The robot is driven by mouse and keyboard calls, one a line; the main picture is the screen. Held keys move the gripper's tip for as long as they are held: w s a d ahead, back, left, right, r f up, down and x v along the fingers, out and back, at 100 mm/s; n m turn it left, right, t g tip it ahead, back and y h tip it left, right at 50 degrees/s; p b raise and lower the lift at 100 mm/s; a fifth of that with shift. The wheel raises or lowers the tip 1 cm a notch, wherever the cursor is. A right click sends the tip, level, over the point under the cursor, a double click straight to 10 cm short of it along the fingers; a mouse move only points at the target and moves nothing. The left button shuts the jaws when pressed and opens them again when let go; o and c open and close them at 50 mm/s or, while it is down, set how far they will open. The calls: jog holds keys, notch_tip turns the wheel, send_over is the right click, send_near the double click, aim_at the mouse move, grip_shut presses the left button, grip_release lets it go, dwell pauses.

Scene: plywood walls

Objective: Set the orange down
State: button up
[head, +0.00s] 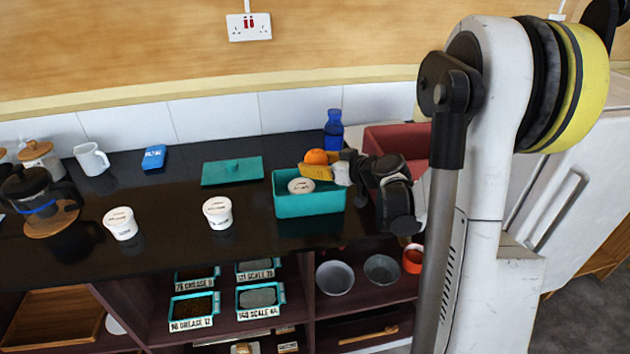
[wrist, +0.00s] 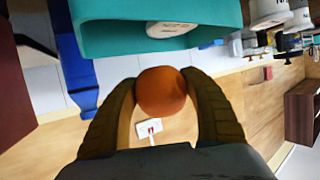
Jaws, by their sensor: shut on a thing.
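The orange (head: 316,157) is a small round fruit held at the back right of the dark counter, by the rear rim of a teal bin. In the wrist view the orange (wrist: 161,91) sits between the two yellow-brown fingers of my gripper (wrist: 160,95). My gripper (head: 318,165) is shut on it. In the head view my gripper reaches in from the right, and the lower part of the orange is hidden by a finger. The teal bin (head: 310,206) holds a white-lidded tub (head: 301,186).
A blue bottle (head: 334,130) stands just behind my gripper. A red bin (head: 385,138) is to the right. A teal lid (head: 232,171) lies left of the teal bin, with white tubs (head: 218,212) (head: 120,223) nearer the front. Bare counter lies between them.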

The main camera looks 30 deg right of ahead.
jog(key=shift+w+f, duration=0.2)
jog(key=shift+s+f+b, duration=0.1)
jog(key=shift+f+b, duration=0.85)
jog(key=shift+f, duration=0.95)
jog(key=shift+f+b, duration=0.45)
jog(key=shift+b, duration=0.05)
jog(key=o, duration=1.3)
jog(key=shift+o, duration=0.2)
